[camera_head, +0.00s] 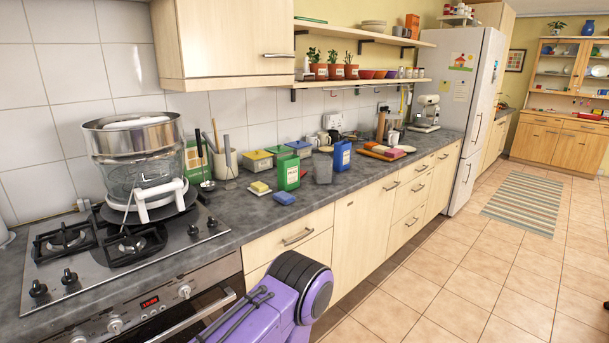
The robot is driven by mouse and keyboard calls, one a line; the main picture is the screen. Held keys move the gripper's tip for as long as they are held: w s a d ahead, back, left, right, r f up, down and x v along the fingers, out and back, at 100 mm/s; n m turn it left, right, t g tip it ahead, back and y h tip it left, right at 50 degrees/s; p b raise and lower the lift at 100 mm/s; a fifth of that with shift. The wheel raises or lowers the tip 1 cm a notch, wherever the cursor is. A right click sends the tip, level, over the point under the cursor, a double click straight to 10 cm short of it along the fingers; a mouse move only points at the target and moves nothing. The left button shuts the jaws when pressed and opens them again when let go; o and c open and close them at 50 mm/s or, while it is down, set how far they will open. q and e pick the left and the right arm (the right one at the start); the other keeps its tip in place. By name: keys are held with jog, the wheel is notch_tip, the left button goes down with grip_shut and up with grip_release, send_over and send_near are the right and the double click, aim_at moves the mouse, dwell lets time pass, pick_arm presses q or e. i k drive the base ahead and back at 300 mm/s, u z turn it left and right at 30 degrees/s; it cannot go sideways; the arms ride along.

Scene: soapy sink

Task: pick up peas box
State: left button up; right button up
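I cannot read any label clearly enough to be sure which one is the peas box. A green container with a pale label (289,173) stands upright on the dark counter (325,193). A flat green box or book (196,161) stands against the tiled wall, partly hidden behind the glass and steel appliance. Neither of my grippers is in view. A purple and black part of my own body shows at the bottom middle, in front of the drawers.
A steel bowl (131,133) tops the glass appliance on the gas hob (125,246). A yellow sponge (260,187), a blue sponge (284,198), a grey cup (323,168) and a blue container (342,155) stand near the green container.

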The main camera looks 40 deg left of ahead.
aim_at(288, 166)
jog(key=z, duration=0.15)
jog(key=i, duration=1.05)
jog(key=u, duration=0.6)
jog(key=i, duration=0.7)
jog(key=u, duration=0.75)
